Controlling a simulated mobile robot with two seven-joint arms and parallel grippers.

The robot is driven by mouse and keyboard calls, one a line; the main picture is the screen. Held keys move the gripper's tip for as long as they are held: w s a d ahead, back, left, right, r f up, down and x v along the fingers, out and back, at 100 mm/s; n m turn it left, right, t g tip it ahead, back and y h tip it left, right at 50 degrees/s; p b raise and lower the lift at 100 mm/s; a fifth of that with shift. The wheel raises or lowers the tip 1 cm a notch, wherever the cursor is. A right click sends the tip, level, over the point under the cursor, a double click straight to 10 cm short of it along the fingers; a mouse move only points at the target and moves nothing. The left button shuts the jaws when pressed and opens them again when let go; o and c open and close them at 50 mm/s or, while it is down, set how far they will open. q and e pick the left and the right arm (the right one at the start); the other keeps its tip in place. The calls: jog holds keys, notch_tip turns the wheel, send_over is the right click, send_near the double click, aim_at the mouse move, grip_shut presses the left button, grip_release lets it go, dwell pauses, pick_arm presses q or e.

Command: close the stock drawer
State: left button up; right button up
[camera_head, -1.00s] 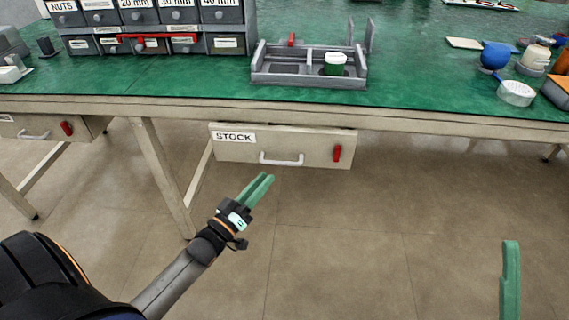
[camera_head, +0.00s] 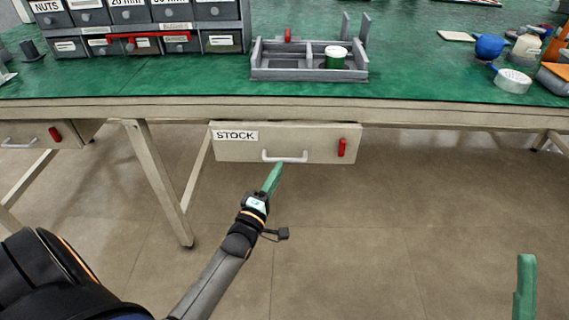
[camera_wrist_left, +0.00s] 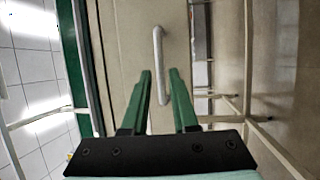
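The stock drawer (camera_head: 230,150) is a beige front with a "STOCK" label, hung under the green bench; how far it stands out is hard to tell. Its white bar handle (camera_head: 284,157) is at the lower middle. My left gripper (camera_head: 277,168) is just below and in front of the handle. In the left wrist view its green fingers (camera_wrist_left: 160,73) are apart with nothing clamped, and the handle (camera_wrist_left: 158,50) lines up with the gap between them. Contact cannot be made out. Of my right gripper, only a green finger (camera_head: 525,288) shows at lower right.
A red tab (camera_head: 342,148) is on the drawer front, right of the handle. The bench (camera_head: 420,85) carries a grey tray (camera_head: 262,74) and labelled bins (camera_head: 133,30). A bench leg (camera_head: 160,185) stands left of the drawer. The floor below the drawer is clear.

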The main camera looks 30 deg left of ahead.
aim_at(284, 159)
pick_arm(q)
jog(key=b+x, duration=0.1)
jog(key=x, duration=0.4)
grip_shut()
dwell(1.4)
